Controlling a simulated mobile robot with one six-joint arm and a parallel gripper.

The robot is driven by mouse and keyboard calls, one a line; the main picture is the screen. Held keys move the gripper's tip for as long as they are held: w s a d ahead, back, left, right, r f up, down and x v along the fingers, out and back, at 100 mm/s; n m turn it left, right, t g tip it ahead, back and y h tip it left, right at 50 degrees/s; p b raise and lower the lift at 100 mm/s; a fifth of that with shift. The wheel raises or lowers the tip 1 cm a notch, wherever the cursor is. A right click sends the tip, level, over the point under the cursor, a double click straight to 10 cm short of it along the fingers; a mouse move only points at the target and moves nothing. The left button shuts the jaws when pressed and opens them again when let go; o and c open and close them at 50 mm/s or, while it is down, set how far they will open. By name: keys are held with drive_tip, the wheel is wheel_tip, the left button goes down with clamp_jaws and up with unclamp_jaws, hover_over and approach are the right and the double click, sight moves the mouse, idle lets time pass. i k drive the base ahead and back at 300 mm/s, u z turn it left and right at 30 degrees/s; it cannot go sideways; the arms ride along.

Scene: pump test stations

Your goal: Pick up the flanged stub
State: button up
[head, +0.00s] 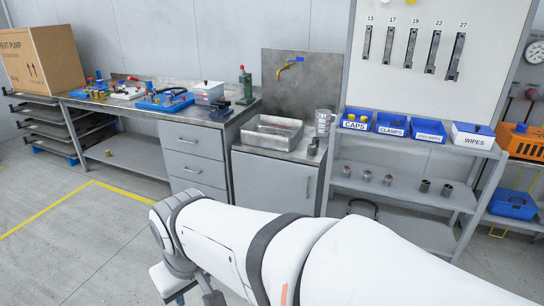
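No piece can be told for certain as the flanged stub at this size. Several small metal cylindrical pieces stand on the middle shelf of the grey rack. Two at the left of that shelf, a lighter piece (368,175) and its neighbour (388,180), look short with a wider part. Two darker, plainer cylinders (424,186) (446,190) stand to their right. A small dark metal piece (312,149) stands on the sink counter's right edge. My white arm crosses the lower foreground, apart from these pieces. Its end bends down at the bottom left, and my gripper's fingers do not show.
Blue bins (392,124) line the rack's upper shelf (405,137). A sink (272,132) and clear jug (324,121) are left of it. Bare floor (80,235) lies at lower left.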

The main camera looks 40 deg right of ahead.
sight(389, 177)
drive_tip(key=z, duration=2.15)
drive_tip(key=i, duration=0.95)
